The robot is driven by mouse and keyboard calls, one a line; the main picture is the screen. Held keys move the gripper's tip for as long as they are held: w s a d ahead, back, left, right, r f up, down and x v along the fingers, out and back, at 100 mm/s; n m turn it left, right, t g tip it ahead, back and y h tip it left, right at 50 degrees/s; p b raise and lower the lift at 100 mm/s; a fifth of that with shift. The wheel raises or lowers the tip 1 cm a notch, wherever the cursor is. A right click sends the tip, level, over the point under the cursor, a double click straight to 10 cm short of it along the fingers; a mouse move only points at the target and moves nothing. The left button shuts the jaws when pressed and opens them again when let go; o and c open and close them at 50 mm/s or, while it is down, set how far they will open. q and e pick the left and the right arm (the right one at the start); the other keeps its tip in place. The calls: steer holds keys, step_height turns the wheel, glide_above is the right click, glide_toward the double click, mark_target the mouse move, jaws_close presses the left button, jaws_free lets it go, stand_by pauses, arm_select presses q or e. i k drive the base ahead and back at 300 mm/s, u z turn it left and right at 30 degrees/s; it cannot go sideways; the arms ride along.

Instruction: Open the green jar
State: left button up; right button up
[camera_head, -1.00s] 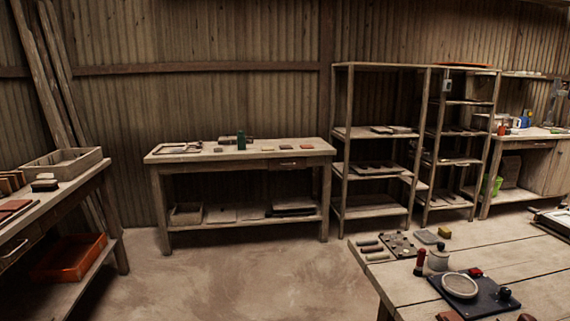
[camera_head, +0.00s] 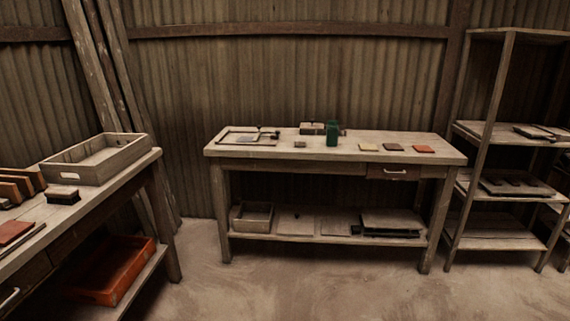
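A dark green jar (camera_head: 332,133) stands upright on the top of the wooden workbench (camera_head: 250,153) against the back wall. It is small in view, and I cannot make out its lid. Neither of my grippers shows in the head view.
Small tiles (camera_head: 424,149) and a frame (camera_head: 247,137) lie on the workbench. At left, a side table holds a wooden tray (camera_head: 97,159), with an orange bin (camera_head: 112,271) below. A shelf rack (camera_head: 485,135) stands at right. The floor (camera_head: 300,285) before the workbench is clear.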

mark_target(332, 131)
steer(key=i, duration=2.65)
